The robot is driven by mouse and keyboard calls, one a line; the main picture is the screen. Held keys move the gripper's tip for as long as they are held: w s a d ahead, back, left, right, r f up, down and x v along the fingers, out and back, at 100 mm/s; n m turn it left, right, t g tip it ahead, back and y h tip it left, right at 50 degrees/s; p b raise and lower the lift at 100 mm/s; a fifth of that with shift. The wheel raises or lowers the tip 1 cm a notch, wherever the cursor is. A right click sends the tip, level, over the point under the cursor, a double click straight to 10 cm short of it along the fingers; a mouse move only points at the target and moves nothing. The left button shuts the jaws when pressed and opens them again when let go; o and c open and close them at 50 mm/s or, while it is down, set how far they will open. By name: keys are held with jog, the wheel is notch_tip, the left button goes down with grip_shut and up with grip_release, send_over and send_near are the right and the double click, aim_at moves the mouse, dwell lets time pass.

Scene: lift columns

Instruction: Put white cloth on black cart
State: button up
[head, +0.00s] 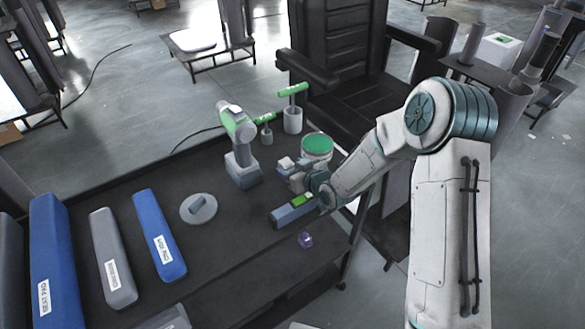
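The black cart (245,262) is a dark flat-topped surface in the lower middle, with several things on it. My arm reaches in from the right, and my gripper (291,172) is low over the cart's right part, in front of a green-lidded tub. Small pale pieces show at the gripper; I cannot tell whether any is cloth. Its fingers are too small and crowded to tell open from shut. A flat white item (193,40), possibly cloth, lies on a low dark stand in the background. I cannot clearly identify the white cloth.
Blue and grey pads (159,235) are at left. A black chair (345,75) stands behind.

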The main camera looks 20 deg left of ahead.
jog(key=shift+r, duration=0.2)
jog(key=b+v, duration=0.1)
jog(key=v, duration=1.1)
jog(key=shift+d, duration=0.1)
jog(key=s+d+r+m+h, duration=0.1)
jog(key=d+r+m+h, duration=0.15)
jog(key=d, duration=0.35)
jog(key=s+d+r+m+g+h, duration=0.1)
jog(key=s+d+r+h, duration=0.1)
jog(key=d+h, duration=0.3)
jog(key=s+d+r+m+h, duration=0.1)
jog(key=d+r+h, duration=0.15)
jog(key=d, duration=0.45)
jog(key=s+d+r+m+g, duration=0.2)
jog(key=s+d+r, duration=0.1)
jog(key=s, duration=0.5)
jog(key=s+d+r+m+g, duration=0.2)
jog(key=s+r+m, duration=0.1)
jog(key=s, duration=0.6)
jog(key=shift+d+g, duration=0.4)
